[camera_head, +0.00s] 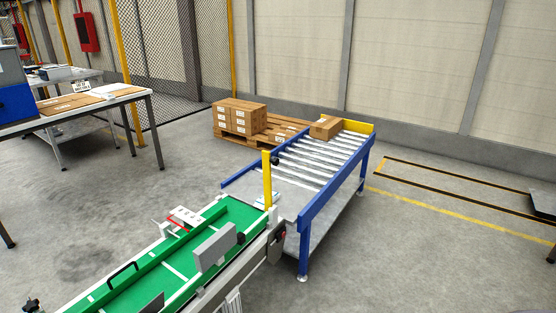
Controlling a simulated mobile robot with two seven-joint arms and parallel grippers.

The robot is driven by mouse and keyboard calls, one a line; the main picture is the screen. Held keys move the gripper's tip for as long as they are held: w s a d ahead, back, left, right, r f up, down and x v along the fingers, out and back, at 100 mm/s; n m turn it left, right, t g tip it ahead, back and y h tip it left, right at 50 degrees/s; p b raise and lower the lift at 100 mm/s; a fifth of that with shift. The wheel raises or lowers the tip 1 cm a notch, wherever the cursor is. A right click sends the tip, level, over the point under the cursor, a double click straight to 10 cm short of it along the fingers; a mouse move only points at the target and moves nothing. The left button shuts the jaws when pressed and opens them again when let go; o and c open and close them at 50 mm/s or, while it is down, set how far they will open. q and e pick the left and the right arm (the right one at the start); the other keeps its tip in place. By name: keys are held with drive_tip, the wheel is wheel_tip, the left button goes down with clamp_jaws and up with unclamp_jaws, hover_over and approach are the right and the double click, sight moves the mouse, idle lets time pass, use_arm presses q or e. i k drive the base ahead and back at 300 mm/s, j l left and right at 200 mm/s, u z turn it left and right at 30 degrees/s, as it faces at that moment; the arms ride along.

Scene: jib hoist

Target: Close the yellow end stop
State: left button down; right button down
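A yellow upright bar (267,180) stands where the green belt conveyor (150,268) meets the blue-framed roller table (330,200). A small dark knob (275,160) sits beside its upper part. A second yellow piece, a low plate (358,126), runs along the far end of the roller table, behind a cardboard box. I cannot tell for certain which of the two yellow pieces is the end stop. Neither of my grippers is in view.
A cardboard box (326,129) rests on the rollers' far end. A pallet (237,132) with stacked boxes stands behind. A workbench (85,107) is at left. Grey plates (216,249) and a black handle (122,273) rise from the conveyor. Floor on both sides is largely clear.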

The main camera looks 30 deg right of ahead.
sight(266, 161)
drive_tip(key=i+l, duration=0.15)
drive_tip(key=l, duration=0.25)
drive_tip(key=i+l+u, duration=0.1)
drive_tip(key=l, duration=0.25)
drive_tip(key=i+l, duration=0.15)
drive_tip(key=l, duration=0.25)
drive_tip(key=i+l, duration=0.15)
drive_tip(key=l, duration=0.25)
drive_tip(key=u, duration=0.05)
